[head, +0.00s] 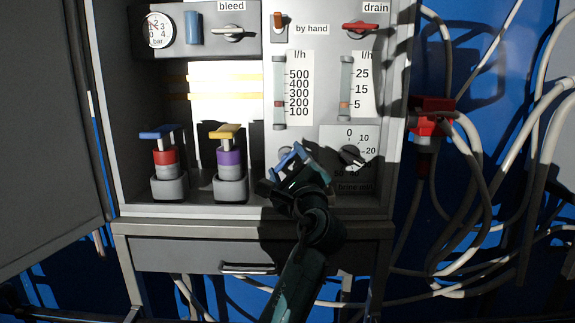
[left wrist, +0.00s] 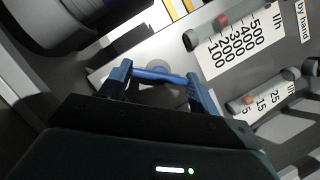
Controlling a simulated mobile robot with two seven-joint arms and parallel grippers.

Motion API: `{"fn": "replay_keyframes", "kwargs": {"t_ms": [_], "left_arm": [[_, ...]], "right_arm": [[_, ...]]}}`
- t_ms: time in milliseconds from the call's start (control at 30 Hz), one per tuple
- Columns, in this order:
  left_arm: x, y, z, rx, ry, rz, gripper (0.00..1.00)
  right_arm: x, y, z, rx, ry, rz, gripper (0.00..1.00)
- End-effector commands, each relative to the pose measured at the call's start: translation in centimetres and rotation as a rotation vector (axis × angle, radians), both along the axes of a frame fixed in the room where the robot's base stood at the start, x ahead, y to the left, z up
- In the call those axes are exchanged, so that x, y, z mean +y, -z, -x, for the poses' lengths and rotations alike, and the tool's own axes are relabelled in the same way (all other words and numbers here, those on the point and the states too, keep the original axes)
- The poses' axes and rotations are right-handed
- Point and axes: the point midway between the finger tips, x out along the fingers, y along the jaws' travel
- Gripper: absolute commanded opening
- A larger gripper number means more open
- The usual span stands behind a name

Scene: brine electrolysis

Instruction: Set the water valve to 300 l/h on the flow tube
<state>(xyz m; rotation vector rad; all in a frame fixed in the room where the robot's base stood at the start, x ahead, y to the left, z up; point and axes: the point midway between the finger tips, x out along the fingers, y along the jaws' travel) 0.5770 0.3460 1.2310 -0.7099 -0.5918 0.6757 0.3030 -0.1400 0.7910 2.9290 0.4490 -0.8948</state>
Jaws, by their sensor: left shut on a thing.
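My left gripper (head: 291,162) is at the panel under the left flow tube, shut on the blue handle of the water valve. In the left wrist view the blue valve handle (left wrist: 157,75) lies between the two blue fingertips, in front of a pale round base. The gripper hides much of the valve in the head view. The flow tube (head: 279,90) has an l/h scale (head: 299,88) marked 100 to 500. Its red float stands at about 200. The tube also shows in the left wrist view (left wrist: 205,35). My right gripper is not in view.
A second flow tube (head: 346,88) with an orange float near 5 stands to the right. Below it is a brine dial (head: 351,155), close to my gripper. Blue-handled (head: 165,160) and yellow-handled (head: 230,160) valves stand left. A drawer handle (head: 247,268) is below.

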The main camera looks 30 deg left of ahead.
Motion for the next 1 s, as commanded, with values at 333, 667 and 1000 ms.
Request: {"fn": "replay_keyframes", "kwargs": {"t_ms": [333,667,1000], "left_arm": [[-0.06,-0.09,-0.06,-0.09,0.0,0.15,0.39],[-0.09,-0.05,-0.06,-0.112,0.001,0.187,0.39],[-0.07,-0.05,-0.06,-0.111,0.001,0.185,0.67]], "right_arm": [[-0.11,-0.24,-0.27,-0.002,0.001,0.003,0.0],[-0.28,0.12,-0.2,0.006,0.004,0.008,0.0],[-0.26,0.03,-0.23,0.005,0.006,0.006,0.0]]}}
